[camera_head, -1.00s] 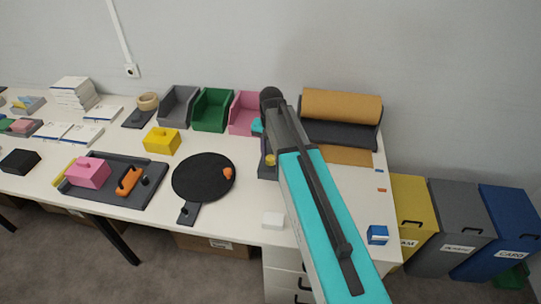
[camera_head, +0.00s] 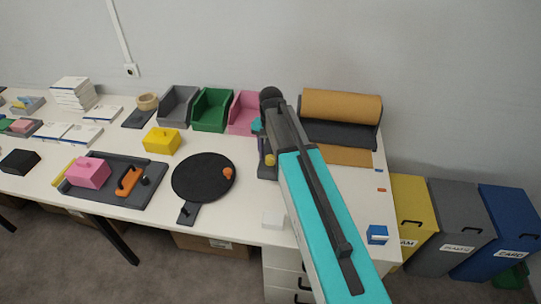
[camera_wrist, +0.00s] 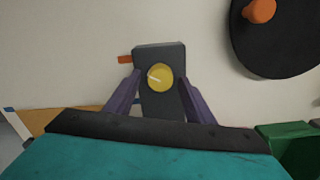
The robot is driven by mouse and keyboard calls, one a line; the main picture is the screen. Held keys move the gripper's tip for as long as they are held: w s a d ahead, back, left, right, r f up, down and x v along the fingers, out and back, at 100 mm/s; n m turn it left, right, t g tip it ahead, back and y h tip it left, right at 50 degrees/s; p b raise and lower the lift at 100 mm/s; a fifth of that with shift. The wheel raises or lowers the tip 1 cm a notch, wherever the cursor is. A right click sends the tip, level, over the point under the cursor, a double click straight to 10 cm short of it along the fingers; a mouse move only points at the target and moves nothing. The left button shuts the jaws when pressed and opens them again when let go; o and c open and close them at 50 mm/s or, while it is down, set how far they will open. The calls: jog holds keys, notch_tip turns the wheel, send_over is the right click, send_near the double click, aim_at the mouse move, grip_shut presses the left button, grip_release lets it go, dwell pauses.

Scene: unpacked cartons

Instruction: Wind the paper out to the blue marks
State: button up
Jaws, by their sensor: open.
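The brown paper roll (camera_head: 341,105) sits in a dark holder (camera_head: 340,133) at the back right. A flat brown strip (camera_head: 347,155) lies out from it; its corner shows in the wrist view (camera_wrist: 85,120). A small blue mark (camera_wrist: 8,109) appears about level with the strip's front edge. A dark grey block (camera_wrist: 163,100) with a round yellow knob (camera_wrist: 160,78), bearing a white line, stands left of the roll; the knob also shows in the head view (camera_head: 270,160). My gripper (camera_wrist: 160,80) is open, its purple fingers on either side of the block. Contact is unclear.
An orange mark (camera_wrist: 125,59) lies beside the block; another (camera_head: 381,190) is near the table's right edge. A black turntable (camera_head: 204,177), a white block (camera_head: 273,219) and a blue box (camera_head: 377,234) stand nearby. Grey, green and pink bins line the back.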

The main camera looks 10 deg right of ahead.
aim_at(271, 157)
jog(key=shift+r, duration=0.15)
notch_tip(271, 157, up, 14)
jog(key=b, duration=0.2)
jog(key=shift+f+b, duration=0.25)
jog(key=shift+b, duration=0.15)
dwell(0.5)
dwell(0.3)
